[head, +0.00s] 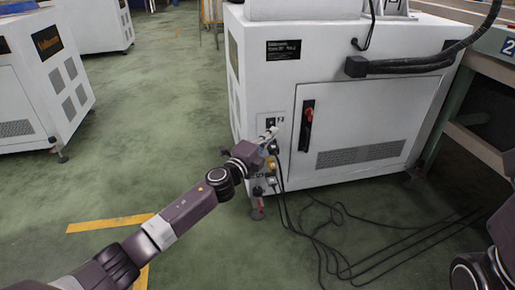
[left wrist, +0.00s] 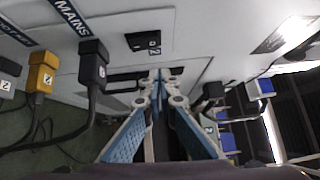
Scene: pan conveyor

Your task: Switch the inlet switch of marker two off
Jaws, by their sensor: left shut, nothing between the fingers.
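The white machine cabinet (head: 345,120) stands in front of me. On its left lower panel is a small dark inlet switch (head: 268,120). In the left wrist view, a black rocker switch (left wrist: 143,41) sits in the panel above the fingertips, with a "2" printed beside it. My left gripper (head: 272,133) is at the panel, just below the switch. In the left wrist view, its blue-padded fingers (left wrist: 160,76) are shut and empty, with the tips apart from the switch in the picture. I cannot tell whether they touch the panel. My right gripper is out of view.
In the left wrist view, a black plug (left wrist: 93,65) under a "MAINS" label and a yellow plug (left wrist: 42,72) are left of the fingers. Black cables (head: 335,235) lie on the floor. Green floor is free at left.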

